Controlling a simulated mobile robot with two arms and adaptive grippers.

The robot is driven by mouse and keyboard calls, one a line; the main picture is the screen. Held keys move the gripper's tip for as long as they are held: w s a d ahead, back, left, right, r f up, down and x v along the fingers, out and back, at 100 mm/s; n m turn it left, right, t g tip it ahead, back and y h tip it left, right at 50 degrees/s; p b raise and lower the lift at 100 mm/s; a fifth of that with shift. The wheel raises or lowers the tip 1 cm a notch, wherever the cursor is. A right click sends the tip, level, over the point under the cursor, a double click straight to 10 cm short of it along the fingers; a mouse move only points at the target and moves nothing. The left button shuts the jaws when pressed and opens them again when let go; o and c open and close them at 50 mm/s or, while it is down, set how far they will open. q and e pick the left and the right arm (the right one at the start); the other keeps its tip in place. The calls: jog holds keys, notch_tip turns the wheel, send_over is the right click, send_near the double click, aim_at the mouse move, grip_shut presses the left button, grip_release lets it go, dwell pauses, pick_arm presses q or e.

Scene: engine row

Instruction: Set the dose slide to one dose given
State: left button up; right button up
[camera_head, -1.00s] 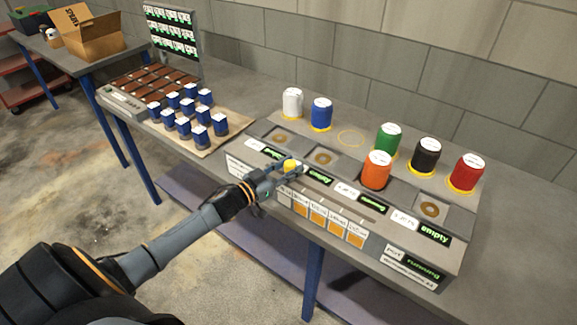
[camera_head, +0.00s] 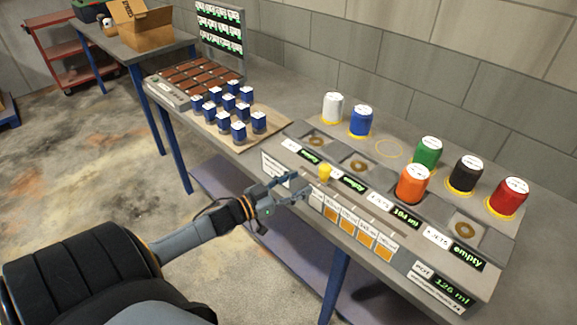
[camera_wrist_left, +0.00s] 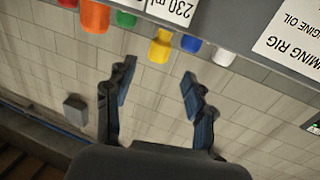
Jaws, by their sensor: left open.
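The dose slide's yellow knob (camera_head: 325,172) stands at the left end of a slot along the sloped front of the grey rig (camera_head: 375,213). Labels with orange squares (camera_head: 364,241) sit below the slot. My left gripper (camera_head: 302,186) is open and empty, just left of and in front of the knob. In the left wrist view the knob (camera_wrist_left: 160,46) shows upside down, beyond and between the spread fingers, not touched. A label there reads 230 ml. Which mark the knob points to cannot be told. My right gripper is not in view.
An orange canister (camera_head: 412,184) stands in one rig bay. White (camera_head: 333,106), blue (camera_head: 361,121), green (camera_head: 428,151), black (camera_head: 465,173) and red (camera_head: 508,197) canisters stand behind. Several small blue containers (camera_head: 239,131) are on a board at left. A front display (camera_head: 450,290) reads about 126 ml.

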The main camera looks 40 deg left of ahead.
pick_arm(q)
jog(key=shift+v, duration=1.25)
jog(key=s+f+n+g+y+b, duration=0.15)
jog(key=s+f, duration=0.35)
jog(key=f, duration=0.7)
jog(key=s+a+f+n+g+y+b, duration=0.1)
jog(key=s+f+g+y, duration=0.25)
jog(key=f, duration=0.85)
jog(key=s+f+n+g+y+b, duration=0.15)
jog(key=s+f, duration=0.35)
jog(key=f, duration=0.8)
jog(key=s+d+f+m+g+b, duration=0.1)
jog(key=s+d+f+g, duration=0.2)
jog(key=s, duration=0.6)
jog(key=s+d+f+m+g+h+b, duration=0.1)
jog(key=s+d+f+g, duration=0.2)
jog(key=s+d+f, duration=0.4)
jog(key=s+d+f+m+g+b, duration=0.1)
jog(key=s+d+f+g, duration=0.2)
jog(key=s+f, duration=0.7)
jog(key=s+d, duration=0.1)
jog(key=d, duration=0.1)
jog(key=shift+s+d+g, duration=0.25)
jog(key=shift+d+g, duration=0.1)
